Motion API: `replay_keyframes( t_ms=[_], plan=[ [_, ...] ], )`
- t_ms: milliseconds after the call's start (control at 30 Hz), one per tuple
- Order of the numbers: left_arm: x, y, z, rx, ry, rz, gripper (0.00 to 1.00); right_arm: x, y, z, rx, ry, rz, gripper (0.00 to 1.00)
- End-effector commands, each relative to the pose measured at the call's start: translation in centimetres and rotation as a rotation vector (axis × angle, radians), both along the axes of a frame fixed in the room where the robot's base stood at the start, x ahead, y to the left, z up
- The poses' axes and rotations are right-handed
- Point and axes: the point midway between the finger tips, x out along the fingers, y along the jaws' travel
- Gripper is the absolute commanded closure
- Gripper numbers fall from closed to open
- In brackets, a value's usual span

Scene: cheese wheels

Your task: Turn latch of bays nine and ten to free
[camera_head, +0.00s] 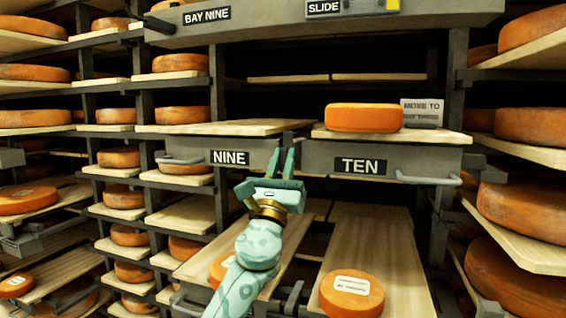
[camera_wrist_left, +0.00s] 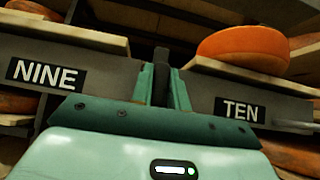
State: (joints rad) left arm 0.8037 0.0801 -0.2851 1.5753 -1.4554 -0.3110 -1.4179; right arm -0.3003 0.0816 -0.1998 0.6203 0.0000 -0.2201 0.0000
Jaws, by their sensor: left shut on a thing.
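The bay label NINE (camera_head: 230,158) is on the grey front to the left, and the label TEN (camera_head: 360,166) is on the front to the right. The dark latch (camera_wrist_left: 161,63) stands roughly upright between the two fronts in the left wrist view. My left gripper (camera_head: 281,162) is at the gap between the fronts, with its fingers pointing up. It is shut on the latch, one green finger on each side. The fingers hide much of the latch in the head view. My right gripper is not in view.
A cheese wheel (camera_head: 363,117) and a small grey sign (camera_head: 422,113) stand on the board above TEN. A handle (camera_head: 428,180) sticks out at the right of TEN. Cheese wheels lie on boards below. A beam marked BAY NINE (camera_head: 206,15) crosses the top.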

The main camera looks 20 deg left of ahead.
Motion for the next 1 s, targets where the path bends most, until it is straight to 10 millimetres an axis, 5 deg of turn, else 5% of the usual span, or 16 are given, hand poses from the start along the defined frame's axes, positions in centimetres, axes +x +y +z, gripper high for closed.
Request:
replay_keyframes(
  t_ms=[367,400,467,767,1000],
  plan=[
    [0.1,0.0,-0.2,-0.006,0.004,-0.002,1.00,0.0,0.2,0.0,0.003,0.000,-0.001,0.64],
    [0.1,0.0,-0.2,-0.006,0.003,-0.002,0.72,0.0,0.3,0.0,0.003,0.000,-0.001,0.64],
    [0.1,0.0,-0.2,-0.006,0.003,-0.001,0.62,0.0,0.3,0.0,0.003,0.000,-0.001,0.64],
    [-0.1,0.0,-0.2,-0.004,0.001,-0.001,0.62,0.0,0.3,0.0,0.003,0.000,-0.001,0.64],
    [-2.8,0.1,-3.2,-0.003,0.003,-0.002,0.62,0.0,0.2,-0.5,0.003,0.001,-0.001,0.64]
  ],
)
